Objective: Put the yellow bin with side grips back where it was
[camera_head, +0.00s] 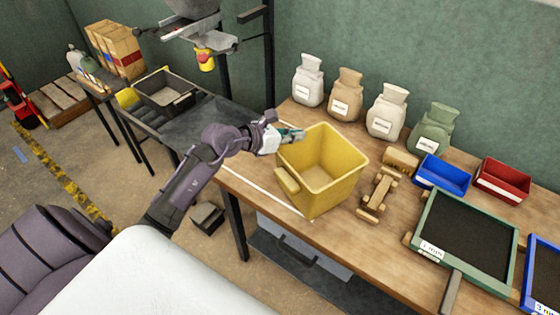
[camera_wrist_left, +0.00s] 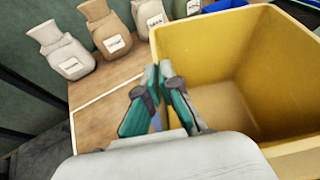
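The yellow bin (camera_head: 335,178) stands open side up at the left end of the wooden table. One side grip (camera_head: 287,181) shows on its near left face; the opposite side is hidden. My left gripper (camera_head: 291,135) is at the bin's left rim. In the left wrist view, the teal fingers (camera_wrist_left: 156,72) are nearly together at the rim of the yellow bin (camera_wrist_left: 240,60), one on each side of the wall, and look shut on it. A white line (camera_head: 268,191) marks the table left of the bin. My right gripper is not in view.
Several sacks (camera_head: 345,93) stand along the back. A wooden toy-like piece (camera_head: 378,192), a blue tray (camera_head: 442,176), a red tray (camera_head: 503,180) and a green-framed sieve (camera_head: 425,236) lie right of the bin. A dark crate (camera_head: 166,92) stands on the left bench.

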